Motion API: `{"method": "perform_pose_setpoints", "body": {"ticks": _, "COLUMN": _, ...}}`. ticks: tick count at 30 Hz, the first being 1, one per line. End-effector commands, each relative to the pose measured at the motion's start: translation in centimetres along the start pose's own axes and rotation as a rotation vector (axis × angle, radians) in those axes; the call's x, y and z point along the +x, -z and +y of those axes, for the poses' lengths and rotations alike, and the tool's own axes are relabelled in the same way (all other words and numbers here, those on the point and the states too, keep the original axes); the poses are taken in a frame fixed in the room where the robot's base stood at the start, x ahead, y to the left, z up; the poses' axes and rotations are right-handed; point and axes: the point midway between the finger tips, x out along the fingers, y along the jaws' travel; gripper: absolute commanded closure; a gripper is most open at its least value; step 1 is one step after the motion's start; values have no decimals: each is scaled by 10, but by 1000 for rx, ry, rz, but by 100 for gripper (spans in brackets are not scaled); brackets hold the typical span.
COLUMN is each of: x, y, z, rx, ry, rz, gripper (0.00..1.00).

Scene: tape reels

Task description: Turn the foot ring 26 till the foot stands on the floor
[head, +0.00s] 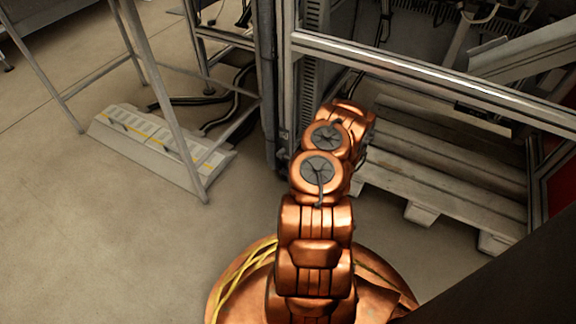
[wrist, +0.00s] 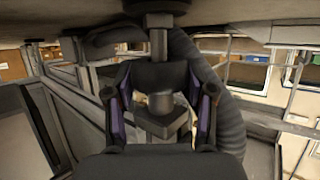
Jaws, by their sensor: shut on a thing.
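In the wrist view, which looks upside down with the floor along the top, my gripper (wrist: 160,80) has a finger with a purple pad on each side. It is shut on a dark block-like part, which I take as the foot ring (wrist: 160,73). A thin grey stem (wrist: 158,42) runs from the ring to the dark round foot (wrist: 160,7) at the top edge. The foot is close to the floor (wrist: 50,8); I cannot tell if it touches. No number is readable. In the head view my arm hides the gripper and foot.
A metal frame (head: 420,75) stands ahead, with a wooden pallet (head: 430,180) at right. A table-like stand (head: 160,85) is at left, with a light panel (head: 150,140) and black cables on the floor. A black ribbed hose (wrist: 225,100) passes beside my gripper.

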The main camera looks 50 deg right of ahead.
Motion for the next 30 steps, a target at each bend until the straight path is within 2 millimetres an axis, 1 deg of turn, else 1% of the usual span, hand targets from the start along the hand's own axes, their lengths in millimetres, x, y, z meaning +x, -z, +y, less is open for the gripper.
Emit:
{"method": "perform_pose_setpoints", "body": {"ticks": 1, "x": 0, "y": 0, "z": 0, "rx": 0, "ry": -1, "rz": 0, "gripper": 68}}
{"method": "perform_pose_setpoints", "body": {"ticks": 5, "x": 0, "y": 0, "z": 0, "rx": 0, "ry": -1, "rz": 0, "gripper": 81}}
{"method": "perform_pose_setpoints", "body": {"ticks": 11, "x": 0, "y": 2, "z": -2, "rx": 10, "ry": -18, "rz": 0, "gripper": 81}}
{"method": "perform_pose_setpoints", "body": {"ticks": 30, "x": 1, "y": 1, "z": -2, "rx": 101, "ry": -238, "rz": 2, "gripper": 81}}
